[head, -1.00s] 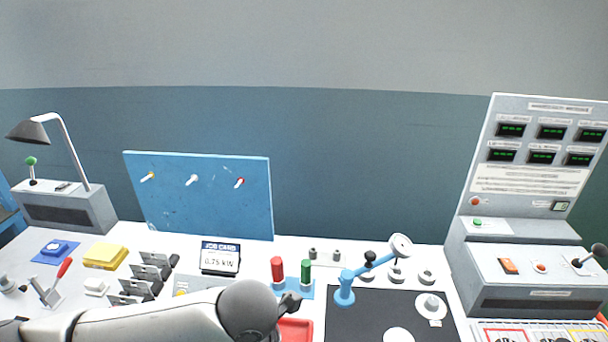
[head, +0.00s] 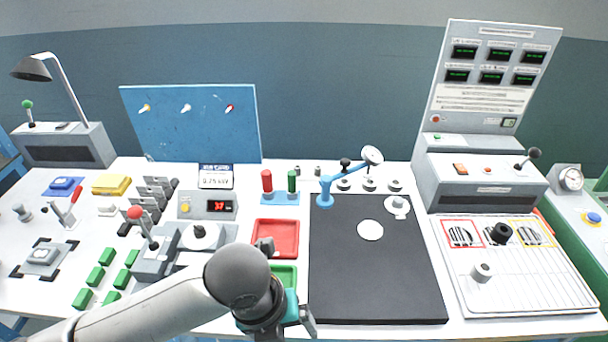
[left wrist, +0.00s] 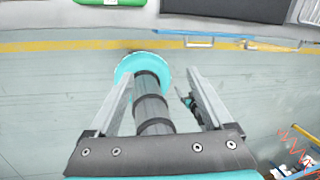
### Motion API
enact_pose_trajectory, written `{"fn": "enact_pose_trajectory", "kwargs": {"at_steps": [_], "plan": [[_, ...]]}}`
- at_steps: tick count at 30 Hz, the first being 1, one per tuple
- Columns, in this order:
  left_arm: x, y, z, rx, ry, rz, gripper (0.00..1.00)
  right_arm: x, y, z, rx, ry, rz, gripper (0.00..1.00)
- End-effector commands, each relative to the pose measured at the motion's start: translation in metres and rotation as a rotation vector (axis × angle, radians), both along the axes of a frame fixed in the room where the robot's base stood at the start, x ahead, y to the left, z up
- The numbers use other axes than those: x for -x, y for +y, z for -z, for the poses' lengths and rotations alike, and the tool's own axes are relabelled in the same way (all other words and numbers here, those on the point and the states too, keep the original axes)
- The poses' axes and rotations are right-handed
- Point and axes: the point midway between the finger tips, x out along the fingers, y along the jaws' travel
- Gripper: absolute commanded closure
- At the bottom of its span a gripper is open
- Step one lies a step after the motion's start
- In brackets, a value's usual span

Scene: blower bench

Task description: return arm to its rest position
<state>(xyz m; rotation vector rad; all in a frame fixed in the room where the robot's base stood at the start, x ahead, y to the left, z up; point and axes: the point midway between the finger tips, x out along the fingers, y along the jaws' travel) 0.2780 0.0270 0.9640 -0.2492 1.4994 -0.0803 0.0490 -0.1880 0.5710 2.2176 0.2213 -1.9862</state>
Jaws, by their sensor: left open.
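My left arm (head: 150,309) comes in from the lower left of the head view, over the front of the bench. Its gripper (head: 308,318) hangs by the front edge, below the green tray and left of the black mat, partly hidden by the wrist. In the left wrist view the two fingers of this gripper (left wrist: 157,82) stand wide apart, and no workpiece shows gripped between them. That view looks down on the grey floor, with the bench edge along its top. My right arm and gripper are not in view.
The red tray (head: 276,226), green tray (head: 284,270) and black mat (head: 365,290) lie near the wrist. Green blocks (head: 95,277) and a red-knobbed lever (head: 135,213) are close to the forearm. A vented panel (head: 540,285) stands right. Floor before the bench looks open.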

Motion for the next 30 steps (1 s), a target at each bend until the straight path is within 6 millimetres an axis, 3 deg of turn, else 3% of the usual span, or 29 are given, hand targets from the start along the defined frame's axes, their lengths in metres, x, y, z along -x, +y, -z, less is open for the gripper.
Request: {"fn": "enact_pose_trajectory", "kwargs": {"at_steps": [2, 6, 11, 14, 21, 30], "plan": [[0.005, -0.013, -0.002, 0.075, 0.025, -0.177, 0.15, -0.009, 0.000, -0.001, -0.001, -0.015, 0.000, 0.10], [0.006, -0.024, -0.007, 0.209, 0.084, -0.570, 0.15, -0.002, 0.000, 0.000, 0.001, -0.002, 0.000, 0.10], [0.004, -0.016, -0.007, 0.334, 0.179, -1.067, 0.15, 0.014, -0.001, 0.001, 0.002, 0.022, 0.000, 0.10], [0.006, 0.000, -0.003, 0.395, 0.240, -1.393, 0.15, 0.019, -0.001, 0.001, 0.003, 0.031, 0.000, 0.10], [0.024, 0.061, 0.016, 0.471, 0.326, -2.132, 0.15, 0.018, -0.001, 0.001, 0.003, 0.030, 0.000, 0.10], [0.071, 0.138, 0.037, 0.492, 0.265, -2.799, 0.15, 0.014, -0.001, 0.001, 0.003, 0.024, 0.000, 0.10]]}}
